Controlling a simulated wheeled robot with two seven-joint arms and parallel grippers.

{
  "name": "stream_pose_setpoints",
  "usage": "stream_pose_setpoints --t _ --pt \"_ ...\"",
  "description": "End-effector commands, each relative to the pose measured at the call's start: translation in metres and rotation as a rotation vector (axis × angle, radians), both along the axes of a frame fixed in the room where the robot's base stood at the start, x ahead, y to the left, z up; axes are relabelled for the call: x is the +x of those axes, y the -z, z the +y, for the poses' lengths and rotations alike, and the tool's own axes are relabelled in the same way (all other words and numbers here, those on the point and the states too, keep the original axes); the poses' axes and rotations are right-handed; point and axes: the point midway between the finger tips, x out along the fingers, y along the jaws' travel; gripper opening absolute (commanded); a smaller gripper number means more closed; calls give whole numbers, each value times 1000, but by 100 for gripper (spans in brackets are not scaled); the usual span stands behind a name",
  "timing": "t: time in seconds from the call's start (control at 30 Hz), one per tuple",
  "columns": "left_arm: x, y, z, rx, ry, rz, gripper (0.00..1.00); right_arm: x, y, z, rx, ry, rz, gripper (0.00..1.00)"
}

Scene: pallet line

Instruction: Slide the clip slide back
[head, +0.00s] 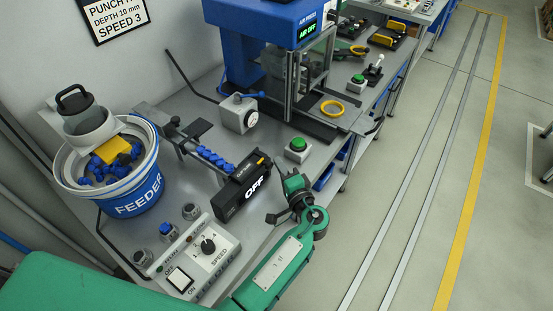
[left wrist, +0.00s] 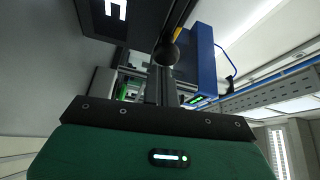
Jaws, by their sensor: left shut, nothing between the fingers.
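I cannot clearly pick out the clip slide in the head view. My left gripper (head: 272,217) is just right of the black box, low over the bench's front edge. In the left wrist view, its fingers (left wrist: 161,87) are shut and empty. A dark round knob (left wrist: 167,54) shows right at or just beyond the fingertips; I cannot tell whether they touch. My right gripper is out of view.
A blue feeder bowl (head: 137,204) stands left, with a grey control panel (head: 202,258) in front. A green button (head: 298,146) sits behind my left gripper. A blue press (head: 246,45) and a yellow ring (head: 332,108) are farther back.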

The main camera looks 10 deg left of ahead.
Motion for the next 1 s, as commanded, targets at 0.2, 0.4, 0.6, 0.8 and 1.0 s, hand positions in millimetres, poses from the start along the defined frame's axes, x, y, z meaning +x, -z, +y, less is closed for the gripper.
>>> stream_pose_setpoints --t 0.2,0.4,0.6,0.8,1.0 --pt "-1 0 0 0 0 0 0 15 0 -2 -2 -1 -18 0" --pt "-6 1 2 1 -1 1 0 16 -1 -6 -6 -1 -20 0" --pt "-40 2 16 2 -1 2 0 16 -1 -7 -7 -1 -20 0" --pt "-70 1 29 1 -1 1 0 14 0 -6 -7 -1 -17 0" --pt "-78 0 32 1 -2 1 0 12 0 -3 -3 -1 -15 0"
